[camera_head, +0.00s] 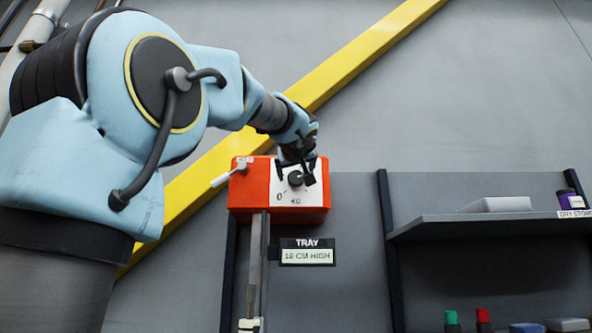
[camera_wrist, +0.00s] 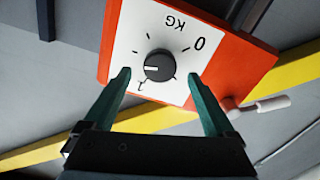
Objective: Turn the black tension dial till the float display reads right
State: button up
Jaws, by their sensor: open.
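The black dial (camera_head: 295,178) sits on the white face of an orange-red box (camera_head: 255,190). In the wrist view the dial (camera_wrist: 159,65) shows a white pointer line, with tick marks, a "0" and "KG" around it, upside down. My gripper (camera_wrist: 160,78) is open, its two fingers on either side of the dial with gaps between them and it. In the head view my gripper (camera_head: 297,172) is in front of the box's face and partly covers it.
A white-handled lever (camera_head: 221,180) sticks out from the box's left side. A grey upright post (camera_head: 256,250) runs down below the box. A yellow beam (camera_head: 330,75) crosses the wall behind. A shelf (camera_head: 480,222) with several items is at the right.

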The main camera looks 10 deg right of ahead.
aim_at(296, 177)
jog(key=shift+w+d+p, duration=0.15)
jog(key=shift+w+p, duration=0.05)
jog(key=shift+w, duration=0.55)
jog(key=shift+w+d+p, duration=0.15)
jog(key=shift+w+p, duration=0.05)
jog(key=shift+w, duration=0.55)
jog(key=c, duration=1.4)
